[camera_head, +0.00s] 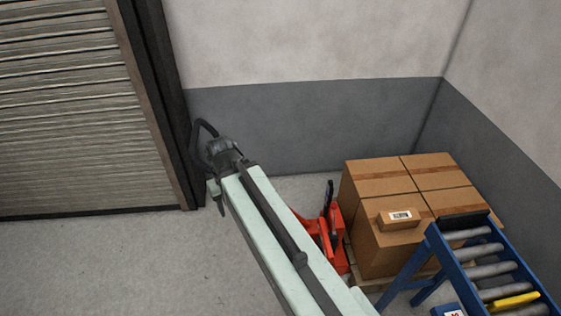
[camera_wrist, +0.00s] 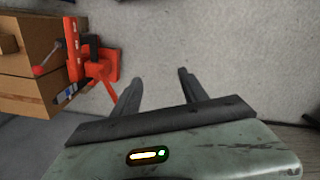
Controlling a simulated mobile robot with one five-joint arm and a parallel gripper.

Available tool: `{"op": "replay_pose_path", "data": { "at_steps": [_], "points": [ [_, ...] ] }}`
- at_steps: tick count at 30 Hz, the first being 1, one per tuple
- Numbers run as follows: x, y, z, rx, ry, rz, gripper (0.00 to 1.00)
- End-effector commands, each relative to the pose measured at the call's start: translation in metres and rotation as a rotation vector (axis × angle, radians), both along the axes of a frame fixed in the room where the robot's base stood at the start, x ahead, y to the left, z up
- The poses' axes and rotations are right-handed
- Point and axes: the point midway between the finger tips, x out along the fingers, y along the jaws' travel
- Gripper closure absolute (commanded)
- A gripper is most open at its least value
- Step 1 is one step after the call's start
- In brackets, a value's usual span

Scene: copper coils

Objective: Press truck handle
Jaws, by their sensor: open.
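The orange pallet truck (camera_head: 336,238) stands on the floor at the middle right of the head view, partly hidden behind my arm. Its dark upright handle (camera_head: 328,197) rises in front of the boxes. The truck also shows at the upper left of the wrist view (camera_wrist: 101,70), where I cannot clearly tell the handle from the other parts. My gripper (camera_wrist: 160,76) is open and empty, with bare floor between its fingers. In the head view my gripper (camera_head: 219,205) points down, well left of the truck and apart from it.
Cardboard boxes (camera_head: 375,177) are stacked on a pallet right of the truck, with a small labelled box (camera_head: 400,218) on top. A blue roller conveyor (camera_head: 470,270) stands at the lower right. A shutter door (camera_head: 60,110) is at left. Floor (camera_head: 110,265) at left is clear.

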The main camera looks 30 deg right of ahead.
Motion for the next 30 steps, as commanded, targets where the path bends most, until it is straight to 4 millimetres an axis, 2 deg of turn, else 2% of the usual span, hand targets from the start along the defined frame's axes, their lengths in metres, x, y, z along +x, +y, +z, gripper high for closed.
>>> {"op": "replay_pose_path", "data": {
  "at_steps": [13,14,17,18,19,23,27,30],
  "points": [
    [0.000,0.000,0.000,0.000,0.000,0.000,0.49],
    [0.000,0.000,0.000,0.000,0.000,0.000,0.54],
    [0.000,0.000,0.006,0.000,0.000,0.000,0.82],
    [0.000,0.000,0.013,0.000,0.000,0.000,0.93],
    [0.000,0.000,0.019,0.000,0.000,0.000,1.00],
    [0.000,0.000,0.064,0.000,0.000,0.000,1.00],
    [0.000,0.000,0.127,0.000,0.000,0.000,1.00],
    [0.000,0.000,0.163,0.000,0.000,0.000,1.00]
  ]
}}
